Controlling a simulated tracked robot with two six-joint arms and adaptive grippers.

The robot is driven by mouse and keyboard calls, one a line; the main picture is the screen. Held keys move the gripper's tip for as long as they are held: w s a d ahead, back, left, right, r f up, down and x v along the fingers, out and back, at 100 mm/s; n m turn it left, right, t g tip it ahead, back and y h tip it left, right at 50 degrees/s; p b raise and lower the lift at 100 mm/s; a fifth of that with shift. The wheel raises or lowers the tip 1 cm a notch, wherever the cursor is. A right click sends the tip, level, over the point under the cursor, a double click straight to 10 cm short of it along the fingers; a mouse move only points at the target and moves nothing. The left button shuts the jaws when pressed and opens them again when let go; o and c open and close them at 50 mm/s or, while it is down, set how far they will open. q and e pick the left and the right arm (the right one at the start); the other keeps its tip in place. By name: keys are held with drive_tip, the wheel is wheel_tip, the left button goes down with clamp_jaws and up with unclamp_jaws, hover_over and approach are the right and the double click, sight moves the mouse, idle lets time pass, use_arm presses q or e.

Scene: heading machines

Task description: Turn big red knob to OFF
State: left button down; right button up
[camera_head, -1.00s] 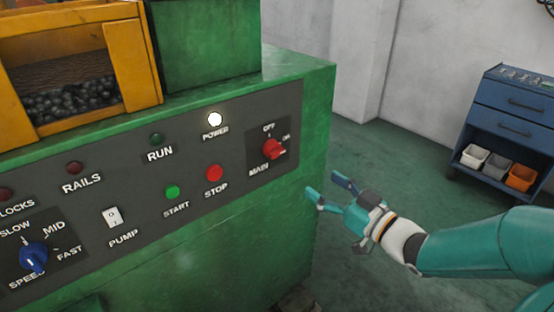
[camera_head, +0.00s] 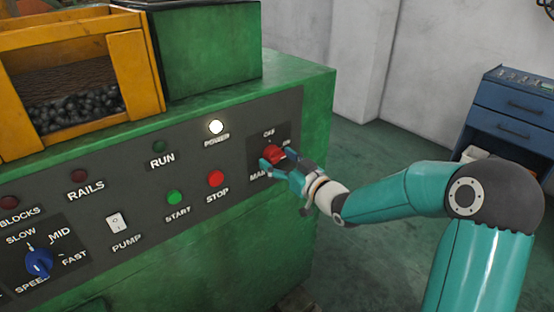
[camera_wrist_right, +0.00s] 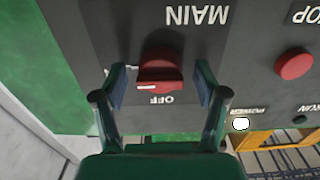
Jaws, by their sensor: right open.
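The big red knob (camera_head: 273,153) sits on the MAIN plate at the right end of the grey control panel (camera_head: 130,215). OFF is printed above it. My right gripper (camera_head: 276,160) is at the knob, with its fingers on either side. In the right wrist view the red knob (camera_wrist_right: 160,72) lies between the two open fingertips of the right gripper (camera_wrist_right: 160,83), with gaps at both sides. The view is upside down there, with OFF below the knob and MAIN above. My left gripper is not in view.
The red STOP button (camera_head: 216,179) and green START button (camera_head: 174,198) are left of the knob. The white POWER lamp (camera_head: 216,127) is lit. A blue speed knob (camera_head: 39,262) is far left. A blue cabinet (camera_head: 508,125) stands at the right. Floor beside the machine is clear.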

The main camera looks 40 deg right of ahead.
drive_tip(key=c, duration=1)
drive_tip(key=shift+a, duration=0.35)
drive_tip(key=shift+c, duration=0.7)
drive_tip(key=shift+d, duration=0.25)
drive_tip(key=shift+f+n+b, duration=0.2)
drive_tip(key=shift+n+b, duration=0.2)
drive_tip(key=shift+b, duration=0.35)
drive_tip(key=n+b, duration=0.9)
drive_tip(key=b, duration=0.4)
drive_tip(key=shift+d+n, duration=0.15)
drive_tip(key=shift+n, duration=0.15)
drive_tip(key=n+b, duration=0.3)
drive_tip(key=shift+n, duration=0.3)
drive_tip(key=shift+n+b, duration=0.95)
drive_tip(key=shift+n, duration=1.05)
drive_tip(key=shift+w+r, duration=0.1)
